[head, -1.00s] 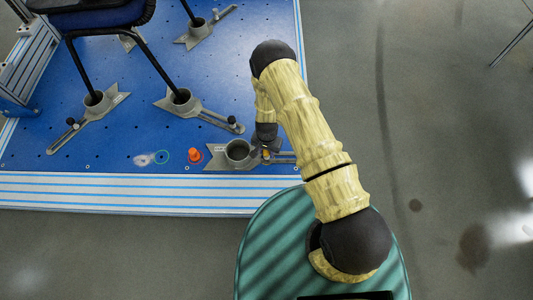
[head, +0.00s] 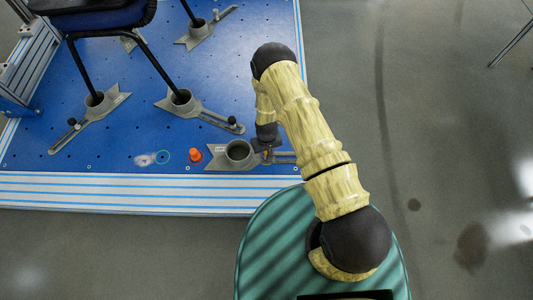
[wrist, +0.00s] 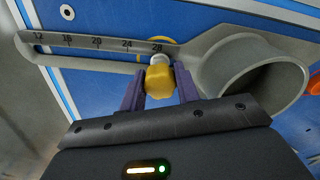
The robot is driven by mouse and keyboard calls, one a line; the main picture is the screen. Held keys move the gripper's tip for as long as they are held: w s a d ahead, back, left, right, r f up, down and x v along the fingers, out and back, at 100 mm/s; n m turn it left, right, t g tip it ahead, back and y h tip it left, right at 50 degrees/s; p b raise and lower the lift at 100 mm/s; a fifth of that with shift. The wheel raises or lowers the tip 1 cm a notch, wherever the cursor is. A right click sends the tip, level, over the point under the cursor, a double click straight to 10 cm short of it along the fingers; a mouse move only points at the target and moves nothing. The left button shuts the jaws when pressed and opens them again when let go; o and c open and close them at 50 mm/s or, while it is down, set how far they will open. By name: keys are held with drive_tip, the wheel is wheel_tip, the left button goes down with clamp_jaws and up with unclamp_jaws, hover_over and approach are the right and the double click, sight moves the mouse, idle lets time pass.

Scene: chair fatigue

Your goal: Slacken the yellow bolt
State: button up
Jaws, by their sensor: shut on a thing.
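The yellow bolt (wrist: 159,82) stands in the slot of a grey clamp (wrist: 215,52), close to the clamp's round cup, in the wrist view. My gripper (wrist: 160,90) has its two purple fingers on either side of the bolt's yellow head and is shut on it. A pale collar shows just beyond the head, at the slot. In the head view the grey clamp (head: 238,152) lies near the front edge of the blue plate, and my gripper (head: 268,150) is over its slotted arm. There my wrist mostly hides the bolt.
Chair legs stand in other clamps (head: 182,98) further back. The floor (head: 450,120) to the right is mostly clear.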

drive_tip(key=n, duration=0.4)
drive_tip(key=o, duration=1)
drive_tip(key=m+p, duration=0.1)
drive_tip(key=m, duration=0.2)
drive_tip(key=shift+m, duration=0.4)
drive_tip(key=shift+m, duration=0.3)
